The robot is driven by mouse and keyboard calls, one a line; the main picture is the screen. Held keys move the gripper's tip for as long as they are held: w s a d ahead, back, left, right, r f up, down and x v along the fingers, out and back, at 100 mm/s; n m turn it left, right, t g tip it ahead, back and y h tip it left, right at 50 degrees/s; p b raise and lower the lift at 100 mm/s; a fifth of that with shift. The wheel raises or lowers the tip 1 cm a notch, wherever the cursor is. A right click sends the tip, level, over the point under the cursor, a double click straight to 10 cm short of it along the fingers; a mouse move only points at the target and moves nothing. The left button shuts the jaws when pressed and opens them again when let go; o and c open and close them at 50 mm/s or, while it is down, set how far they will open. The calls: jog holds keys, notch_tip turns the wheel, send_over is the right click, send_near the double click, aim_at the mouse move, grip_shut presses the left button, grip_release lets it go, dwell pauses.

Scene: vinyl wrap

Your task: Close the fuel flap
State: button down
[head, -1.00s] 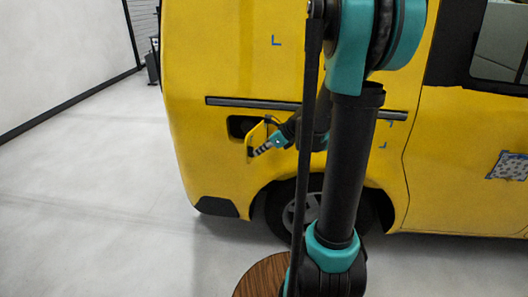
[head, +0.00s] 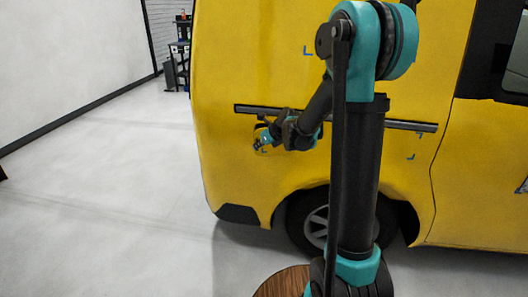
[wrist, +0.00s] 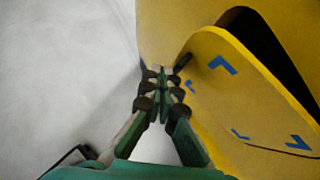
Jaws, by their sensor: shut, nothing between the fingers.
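The fuel flap (wrist: 235,90) is a yellow panel with blue corner marks on its face. In the wrist view it stands partly open, with a dark gap (wrist: 265,40) between it and the van body. My gripper (wrist: 163,76) is shut and empty, its fingertips beside the flap's left edge, on the marked face side; whether they touch it I cannot tell. In the head view my gripper (head: 261,141) is at the van's side below the dark rail, and my arm and gripper hide most of the flap there.
The yellow van (head: 290,185) fills the middle and right, with a dark rail (head: 265,110) along its side and a wheel (head: 318,228) below. A round wooden top (head: 280,283) is at the bottom. Grey floor (head: 110,200) is open to the left; a dark rack (head: 180,50) stands behind.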

aim_at(256, 138)
jog(key=w, duration=0.1)
jog(key=w+a, duration=0.1)
jog(key=w, duration=0.1)
jog(key=shift+w, duration=1.3)
jog(key=shift+s, duration=0.1)
